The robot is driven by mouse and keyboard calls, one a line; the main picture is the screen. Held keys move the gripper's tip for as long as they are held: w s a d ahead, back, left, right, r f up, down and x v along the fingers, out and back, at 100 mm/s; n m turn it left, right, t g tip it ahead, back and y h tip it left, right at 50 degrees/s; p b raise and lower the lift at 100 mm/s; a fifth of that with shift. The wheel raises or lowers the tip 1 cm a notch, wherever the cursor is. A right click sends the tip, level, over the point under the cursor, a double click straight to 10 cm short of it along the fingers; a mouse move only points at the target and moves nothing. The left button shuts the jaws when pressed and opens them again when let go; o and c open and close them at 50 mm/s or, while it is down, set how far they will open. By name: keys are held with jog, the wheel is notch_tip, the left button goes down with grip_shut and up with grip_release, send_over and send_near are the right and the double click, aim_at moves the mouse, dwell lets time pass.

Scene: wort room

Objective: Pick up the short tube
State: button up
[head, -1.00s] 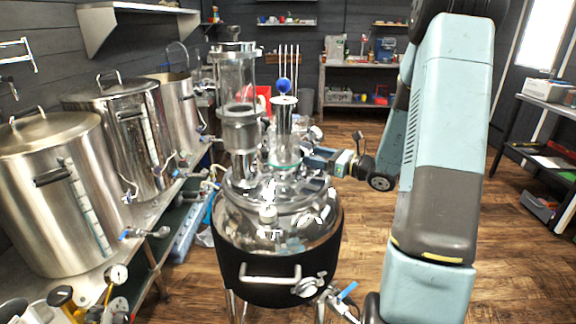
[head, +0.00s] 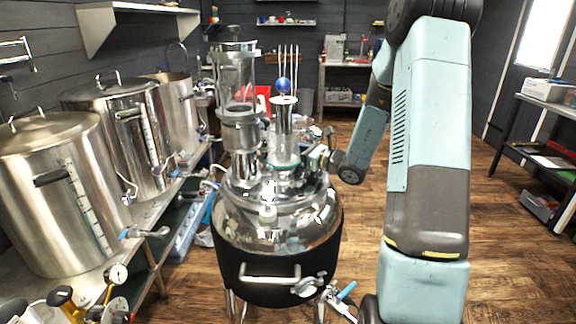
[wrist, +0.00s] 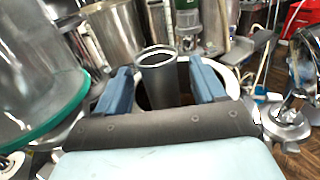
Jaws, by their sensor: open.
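The short tube appears to be the open-topped grey steel tube (wrist: 158,82) in the wrist view. It stands upright between the two blue fingers of my gripper (wrist: 162,88). The fingers are open, one on each side, with a gap showing on the right; on the left I cannot tell how near they are. The tube's lower end is hidden behind my gripper's dark body. In the head view my gripper (head: 318,158) is at the right of the kettle's lid, partly hidden by fittings, and I cannot pick out the short tube clearly there.
A glass column with a green rim (wrist: 40,125) is close on the left in the wrist view. Steel fittings (wrist: 290,120) stand on the right. The shiny kettle (head: 275,225) carries a tall glass cylinder (head: 237,85). Large steel pots (head: 55,190) line the left bench.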

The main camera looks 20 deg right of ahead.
jog(key=shift+c, duration=0.2)
grip_shut()
jog(key=shift+d, duration=0.1)
jog(key=shift+r, duration=0.1)
dwell(0.4)
